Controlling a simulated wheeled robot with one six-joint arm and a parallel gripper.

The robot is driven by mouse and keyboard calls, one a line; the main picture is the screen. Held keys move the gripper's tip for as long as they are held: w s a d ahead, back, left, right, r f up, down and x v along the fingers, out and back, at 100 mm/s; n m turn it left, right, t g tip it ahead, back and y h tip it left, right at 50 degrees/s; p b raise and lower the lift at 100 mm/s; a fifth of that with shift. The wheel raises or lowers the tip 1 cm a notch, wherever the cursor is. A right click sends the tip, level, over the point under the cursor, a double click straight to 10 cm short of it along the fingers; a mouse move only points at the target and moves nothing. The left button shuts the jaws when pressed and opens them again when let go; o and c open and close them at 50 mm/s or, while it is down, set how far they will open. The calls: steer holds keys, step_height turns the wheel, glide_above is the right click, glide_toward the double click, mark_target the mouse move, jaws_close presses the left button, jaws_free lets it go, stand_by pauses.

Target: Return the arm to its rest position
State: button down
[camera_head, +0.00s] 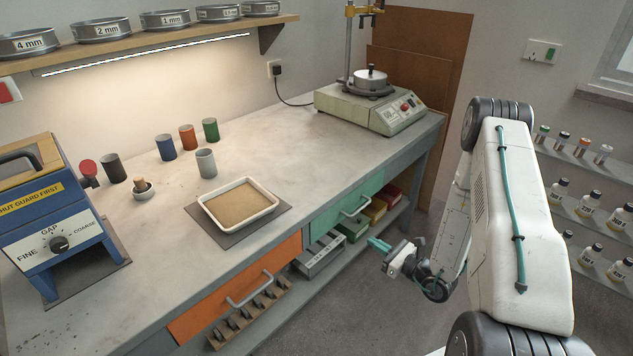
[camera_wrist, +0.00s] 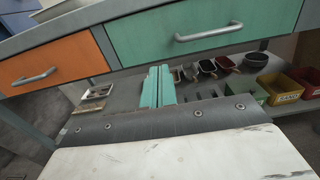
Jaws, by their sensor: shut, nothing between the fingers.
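My gripper (camera_head: 378,244) is at the right of the bench in the head view, in front of the lower shelf and apart from the bench. Its teal fingers are together with nothing between them. In the wrist view the shut fingers (camera_wrist: 158,86) point toward the shelf, below the green drawer (camera_wrist: 200,30). My arm is bent, with its white link standing at the right of the head view.
The concrete bench (camera_head: 310,150) holds a white tray (camera_head: 240,203), several cups, a blue grinder (camera_head: 55,235) and a sieve shaker (camera_head: 370,108). The orange drawer (camera_head: 235,285) and green drawer look closed. Bottle shelves (camera_head: 590,215) stand at right. Floor (camera_head: 350,310) is clear.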

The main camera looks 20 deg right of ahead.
steer(key=s+a+r+n+g+y, duration=0.4)
steer(key=s+a+r+n+g, duration=0.2)
steer(key=r+n+g, duration=0.25)
steer(key=s+a+r+n+g+y, duration=0.3)
steer(key=s+a+r+n+g, duration=0.35)
steer(key=r+g, duration=0.2)
steer(key=s+r+n+t+h, duration=0.1)
steer(key=s+r+n+h, duration=0.6)
steer(key=r, duration=0.4)
steer(key=s+r+n+t+h, duration=0.1)
steer(key=s+r+n+h, duration=0.7)
steer(key=r, duration=0.4)
steer(key=shift+s+n, duration=0.3)
steer(key=shift+n, duration=0.1)
steer(key=shift+a, duration=0.1)
